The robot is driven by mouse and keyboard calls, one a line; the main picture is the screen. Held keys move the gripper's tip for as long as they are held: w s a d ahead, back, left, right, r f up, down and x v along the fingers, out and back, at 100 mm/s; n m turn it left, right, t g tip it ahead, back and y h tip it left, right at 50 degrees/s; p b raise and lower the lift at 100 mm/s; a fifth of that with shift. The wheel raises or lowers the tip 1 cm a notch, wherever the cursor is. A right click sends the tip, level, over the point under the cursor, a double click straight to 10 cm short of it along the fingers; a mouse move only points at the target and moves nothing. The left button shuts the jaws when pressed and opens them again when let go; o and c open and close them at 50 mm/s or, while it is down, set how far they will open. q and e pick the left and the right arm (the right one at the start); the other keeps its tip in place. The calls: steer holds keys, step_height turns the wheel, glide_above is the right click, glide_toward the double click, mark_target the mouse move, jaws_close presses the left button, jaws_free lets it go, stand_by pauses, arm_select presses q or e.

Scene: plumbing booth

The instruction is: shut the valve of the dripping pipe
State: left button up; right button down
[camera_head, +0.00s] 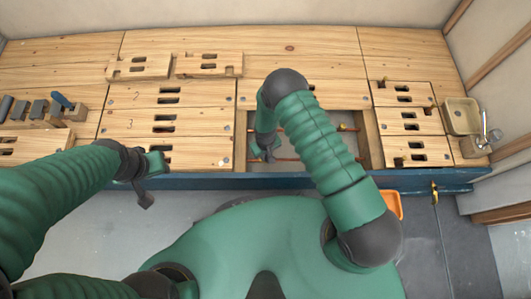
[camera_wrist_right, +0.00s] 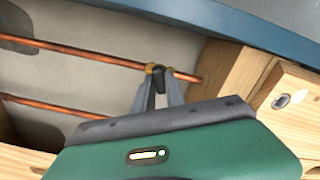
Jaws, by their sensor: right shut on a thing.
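Two copper pipes cross an open bay in the wooden deck; one shows in the right wrist view (camera_wrist_right: 100,57) and the lower one below it (camera_wrist_right: 50,108). A brass valve (camera_wrist_right: 151,68) with a dark handle (camera_wrist_right: 160,78) sits on the upper pipe. My right gripper (camera_wrist_right: 161,88) is shut on the dark handle; in the head view it (camera_head: 263,150) is down at the bay's left side. Another yellow fitting (camera_head: 343,127) shows at the bay's right. My left gripper (camera_head: 149,180) hangs by the deck's front edge, its jaws unclear. No drip can be made out.
Wooden panels with slots (camera_head: 170,94) cover the deck around the bay. Loose panels (camera_head: 209,64) lie at the back. Tools (camera_head: 40,108) stand in a rack at left. A basin (camera_head: 461,116) is at right, and an orange bin (camera_head: 396,203) is below the front edge.

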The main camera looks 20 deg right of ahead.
steer(key=m+p, duration=0.1)
steer(key=m, duration=0.4)
steer(key=shift+m, duration=0.3)
stand_by(0.4)
steer(key=c, duration=1.4)
jaws_free()
steer(key=shift+r, duration=0.1)
step_height(320, 180, up, 17)
steer(key=p, duration=0.8)
steer(key=shift+f, duration=0.2)
